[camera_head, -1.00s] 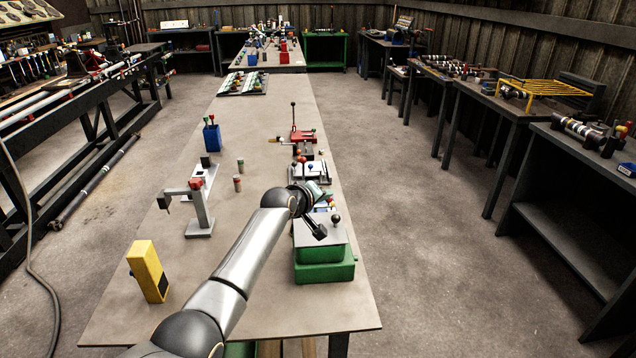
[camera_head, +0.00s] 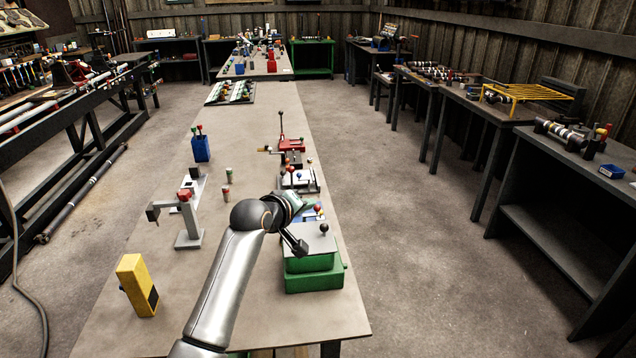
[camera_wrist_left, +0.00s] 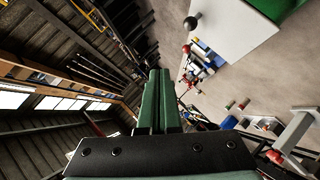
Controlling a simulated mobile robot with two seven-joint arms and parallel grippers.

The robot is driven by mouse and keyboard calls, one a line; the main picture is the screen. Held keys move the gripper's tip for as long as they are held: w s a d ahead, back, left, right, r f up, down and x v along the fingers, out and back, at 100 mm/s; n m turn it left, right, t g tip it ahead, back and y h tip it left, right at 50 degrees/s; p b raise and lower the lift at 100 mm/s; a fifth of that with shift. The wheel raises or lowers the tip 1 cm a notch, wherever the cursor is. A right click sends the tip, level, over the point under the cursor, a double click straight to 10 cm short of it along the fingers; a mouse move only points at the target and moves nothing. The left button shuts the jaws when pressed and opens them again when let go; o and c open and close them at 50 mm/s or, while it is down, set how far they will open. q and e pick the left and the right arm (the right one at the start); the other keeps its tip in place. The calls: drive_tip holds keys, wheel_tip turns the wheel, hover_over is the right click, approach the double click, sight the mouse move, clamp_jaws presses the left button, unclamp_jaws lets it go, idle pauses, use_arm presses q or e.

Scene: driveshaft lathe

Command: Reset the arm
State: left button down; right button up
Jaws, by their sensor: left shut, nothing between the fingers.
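The green box (camera_head: 314,277) has a grey top plate and a lever with a black knob (camera_head: 324,228). The knob also shows in the left wrist view (camera_wrist_left: 193,22), apart from the fingers. My right gripper is in neither view.
A yellow block (camera_head: 132,285) stands at the table's front left. A grey stand with a red top (camera_head: 189,222), a blue holder (camera_head: 200,148) and a red lever device (camera_head: 291,145) are farther back. The front middle of the table (camera_head: 270,325) is bare.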

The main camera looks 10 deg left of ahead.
use_arm(q)
drive_tip(key=s+a+f+m, duration=0.1)
drive_tip(key=s+f, duration=0.4)
drive_tip(key=f, duration=0.2)
drive_tip(key=s+a+f+m+y, duration=0.1)
drive_tip(key=s+a+f, duration=0.1)
drive_tip(key=s+f, duration=0.3)
drive_tip(key=s+a+f+m+g, duration=0.1)
drive_tip(key=s+f, duration=0.4)
drive_tip(key=f, duration=0.4)
drive_tip(key=shift+s+a+f+m+y, duration=0.25)
drive_tip(key=shift+s+f+m+y, duration=0.05)
drive_tip(key=shift+f+m, duration=0.1)
drive_tip(key=s+f+m+g, duration=0.1)
drive_tip(key=s+f+m, duration=0.2)
drive_tip(key=s, duration=0.9)
drive_tip(key=s+a+f+m, duration=0.1)
drive_tip(key=s+f, duration=0.5)
drive_tip(key=s, duration=0.7)
drive_tip(key=shift+a+m+g, duration=0.25)
drive_tip(key=shift+m+g, duration=0.15)
drive_tip(key=shift+m, duration=0.5)
drive_tip(key=shift+f, duration=0.1)
